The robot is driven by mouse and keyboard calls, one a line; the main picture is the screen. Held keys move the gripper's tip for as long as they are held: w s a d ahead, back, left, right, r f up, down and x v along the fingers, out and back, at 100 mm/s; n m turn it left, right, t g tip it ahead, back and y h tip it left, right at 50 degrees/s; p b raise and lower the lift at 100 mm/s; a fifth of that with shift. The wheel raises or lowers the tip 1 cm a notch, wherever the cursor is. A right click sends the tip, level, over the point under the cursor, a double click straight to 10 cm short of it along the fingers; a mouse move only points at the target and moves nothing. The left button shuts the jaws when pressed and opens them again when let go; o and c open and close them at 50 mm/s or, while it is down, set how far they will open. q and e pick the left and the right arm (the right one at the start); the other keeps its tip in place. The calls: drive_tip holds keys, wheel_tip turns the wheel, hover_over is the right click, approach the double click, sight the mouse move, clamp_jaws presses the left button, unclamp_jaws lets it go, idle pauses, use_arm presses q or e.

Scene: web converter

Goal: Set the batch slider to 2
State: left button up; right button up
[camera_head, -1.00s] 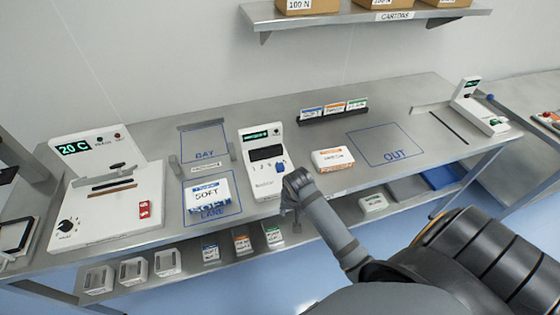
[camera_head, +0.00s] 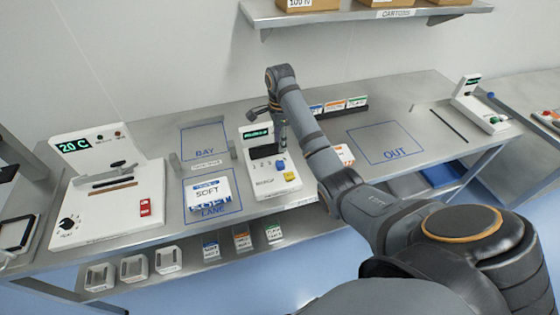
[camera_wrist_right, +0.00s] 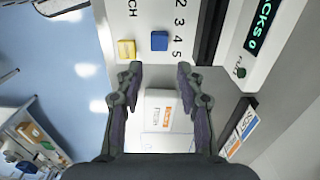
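The batch slider's blue knob (camera_head: 281,165) is on the front of the white panel device (camera_head: 262,183). In the right wrist view, the blue knob (camera_wrist_right: 159,40) is beside a column of numbers, with 2, 3, 4 and 5 readable. It appears closest to the 4. My right gripper (camera_head: 281,142) is above the device, pointing down. In the right wrist view, my right gripper (camera_wrist_right: 158,72) is open and empty, its fingertips apart, with the knob just beyond the gap between them. I see no contact with the knob. My left gripper is not in view.
A yellow button (camera_head: 290,177) sits close to the knob. The device's display (camera_wrist_right: 262,25) reads PACKS 0. A white carton (camera_head: 345,154) and a rack of small packs (camera_head: 343,106) stand to the right. The OUT area (camera_head: 385,146) is clear.

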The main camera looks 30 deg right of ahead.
sight(280, 163)
wheel_tip(280, 163, down, 10)
drive_tip(key=b, duration=0.9)
drive_tip(key=shift+s, duration=0.1)
drive_tip(key=shift+f, duration=0.25)
drive_tip(key=shift+c, duration=0.3)
clamp_jaws()
